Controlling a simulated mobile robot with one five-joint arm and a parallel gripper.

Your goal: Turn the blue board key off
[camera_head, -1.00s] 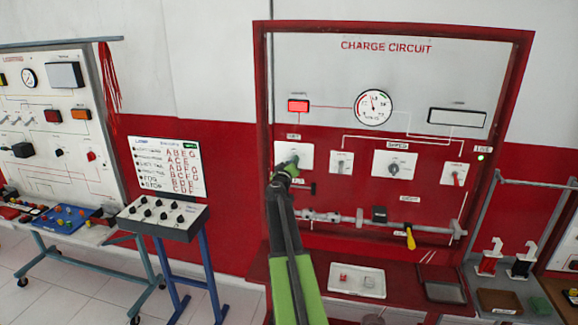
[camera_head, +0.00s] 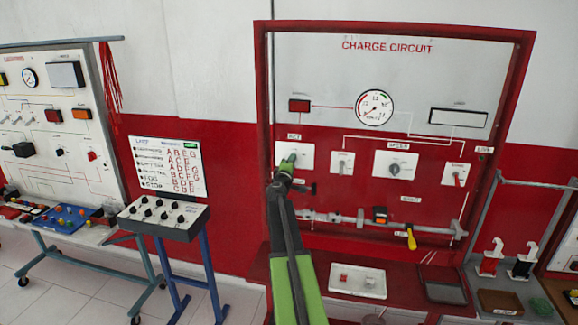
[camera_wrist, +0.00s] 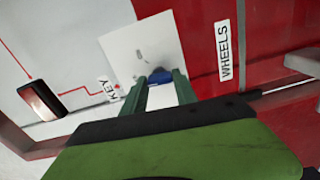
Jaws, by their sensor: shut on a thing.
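The blue key (camera_wrist: 160,76) sits on a white plate (camera_wrist: 140,50) labelled KEY in the wrist view. My gripper (camera_wrist: 160,88) is shut on the key, with one green finger on each side; only the key's top shows between the fingertips. In the head view my gripper (camera_head: 287,166) reaches the KEY plate (camera_head: 299,153) at the left of the red-framed CHARGE CIRCUIT board (camera_head: 440,65). The key is hidden there behind my gripper. The rectangular lamp (camera_head: 299,106) above the plate is dark red and unlit, and it also looks dark in the wrist view (camera_wrist: 41,100).
To the right are a gauge (camera_head: 374,107), a knob (camera_head: 394,168) and a red-handled switch (camera_head: 458,175). A horizontal bar (camera_head: 340,217) with a yellow handle (camera_head: 411,240) crosses below. A white tray (camera_head: 375,292) lies on the ledge. A sloped control box (camera_head: 180,220) stands left.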

